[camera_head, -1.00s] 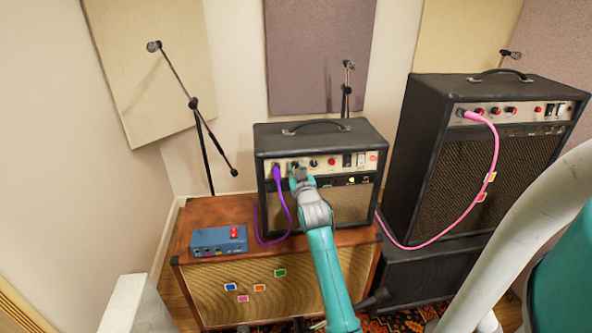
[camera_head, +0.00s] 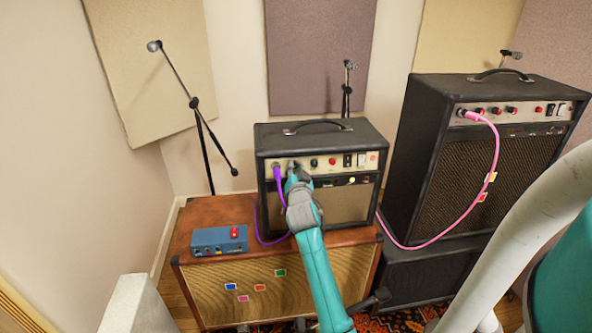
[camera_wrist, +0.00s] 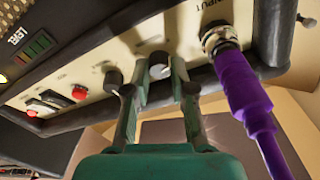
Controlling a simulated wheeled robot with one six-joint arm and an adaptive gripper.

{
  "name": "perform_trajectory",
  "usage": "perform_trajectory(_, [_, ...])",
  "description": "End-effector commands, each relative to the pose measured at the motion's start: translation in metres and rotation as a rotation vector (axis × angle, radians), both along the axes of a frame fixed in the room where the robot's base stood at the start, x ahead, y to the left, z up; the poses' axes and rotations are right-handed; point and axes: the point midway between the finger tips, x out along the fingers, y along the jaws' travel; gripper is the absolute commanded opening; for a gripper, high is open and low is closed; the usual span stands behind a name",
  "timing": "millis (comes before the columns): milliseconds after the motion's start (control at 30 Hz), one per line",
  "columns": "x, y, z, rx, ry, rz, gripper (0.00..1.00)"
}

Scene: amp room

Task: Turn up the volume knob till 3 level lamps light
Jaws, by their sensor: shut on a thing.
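The small black amp (camera_head: 262,200) stands on a brown cabinet. My gripper (camera_head: 293,167) is at its control panel, beside the purple plug (camera_head: 277,174). In the wrist view my gripper (camera_wrist: 158,88) has a finger on each side of a knob with a pale face (camera_wrist: 158,66) and is shut on it. Its marking is hard to read, and no volume label shows clearly. A second dark knob (camera_wrist: 113,76) sits just beyond the left finger. The level lamp strip (camera_wrist: 38,48) shows dim green and reddish segments; I cannot tell how many are lit.
The purple cable plug (camera_wrist: 238,85) sits close to the right finger. Red buttons and switches line the panel's other side. A blue box (camera_head: 219,240) rests on the brown cabinet (camera_head: 200,212). A larger amp (camera_head: 425,150) with a pink cable (camera_head: 495,150) stands at the right.

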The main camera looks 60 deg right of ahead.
Motion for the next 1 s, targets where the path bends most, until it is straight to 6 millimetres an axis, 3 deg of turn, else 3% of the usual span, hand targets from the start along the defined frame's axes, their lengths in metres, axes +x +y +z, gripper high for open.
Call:
perform_trajectory(333, [0.0006,0.0004,-0.0003,0.088,-0.101,-0.028,0.0])
perform_trajectory(833, [0.0004,0.0003,-0.0005,0.102,-0.117,-0.031,0.0])
perform_trajectory(867, [0.0005,0.0004,-0.0005,0.102,-0.117,-0.031,0.26])
perform_trajectory(900, [0.0004,0.0003,-0.0005,0.102,-0.117,-0.031,0.36])
perform_trajectory(967, [0.0004,0.0003,-0.0005,0.102,-0.116,-0.031,0.49])
perform_trajectory(1000, [0.0004,0.0003,-0.0004,0.102,-0.116,-0.031,0.49])
